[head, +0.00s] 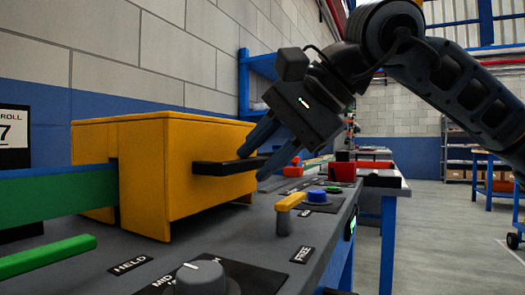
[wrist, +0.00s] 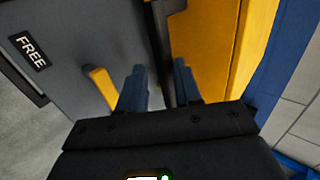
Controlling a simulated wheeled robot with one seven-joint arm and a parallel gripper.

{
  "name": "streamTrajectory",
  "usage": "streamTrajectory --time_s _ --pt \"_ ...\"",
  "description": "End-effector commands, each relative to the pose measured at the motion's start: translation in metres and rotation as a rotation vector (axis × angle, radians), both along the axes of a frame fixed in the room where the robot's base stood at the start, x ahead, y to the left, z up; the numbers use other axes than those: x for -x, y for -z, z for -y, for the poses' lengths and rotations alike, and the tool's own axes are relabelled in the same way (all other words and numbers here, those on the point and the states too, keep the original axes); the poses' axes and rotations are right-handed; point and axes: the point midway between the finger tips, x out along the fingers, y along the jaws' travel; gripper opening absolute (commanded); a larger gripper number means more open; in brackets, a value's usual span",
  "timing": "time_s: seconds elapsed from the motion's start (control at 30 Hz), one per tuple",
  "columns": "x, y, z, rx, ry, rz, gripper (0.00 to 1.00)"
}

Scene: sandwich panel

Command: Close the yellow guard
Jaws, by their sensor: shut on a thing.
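The yellow guard (head: 205,170) is a box-like cover standing on the grey panel, left of centre in the head view. Its black bar handle (head: 228,166) sticks out from its front side. My gripper (head: 256,163) reaches down from the upper right, its two blue fingers on either side of the handle's right end, shut on it. In the wrist view, the guard (wrist: 215,45) is at the right and the dark handle (wrist: 165,45) runs between the fingers (wrist: 158,85). The gripper partly hides the handle's end.
A green and blue bar (head: 60,198) runs into the guard's left side. A yellow-topped lever (head: 290,203) by the FREE label, a grey knob (head: 200,278) and a blue knob (head: 317,195) stand on the panel. A red block (head: 342,172) sits further back. Open floor lies to the right.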

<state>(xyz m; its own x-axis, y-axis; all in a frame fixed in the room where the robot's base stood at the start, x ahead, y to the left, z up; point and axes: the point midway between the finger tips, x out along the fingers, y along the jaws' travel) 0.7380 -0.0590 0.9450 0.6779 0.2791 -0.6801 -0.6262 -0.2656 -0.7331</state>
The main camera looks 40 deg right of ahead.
Motion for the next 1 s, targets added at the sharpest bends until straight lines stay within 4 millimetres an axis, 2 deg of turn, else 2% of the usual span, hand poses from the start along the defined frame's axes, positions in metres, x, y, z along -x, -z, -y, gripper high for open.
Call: streamTrajectory --time_s 0.03,0.1,0.13,0.23,0.33,0.63,0.77,0.83,1.0 --pt "0.005 0.027 -0.002 0.018 -0.008 -0.063 0.0" --pt "0.005 0.027 -0.002 0.018 -0.008 -0.063 0.0" --pt "0.005 0.027 -0.002 0.018 -0.008 -0.063 0.35" --pt "0.005 0.027 -0.002 0.019 -0.008 -0.064 0.44" --pt "0.005 0.026 -0.001 0.019 -0.007 -0.064 0.47" --pt "0.007 0.021 0.0 0.021 -0.005 -0.062 0.47" --pt "0.016 0.007 0.005 0.021 -0.003 -0.057 0.47" --pt "0.023 -0.003 0.008 0.02 -0.002 -0.057 0.43" --pt "0.04 -0.023 0.015 0.017 -0.002 -0.053 0.43"
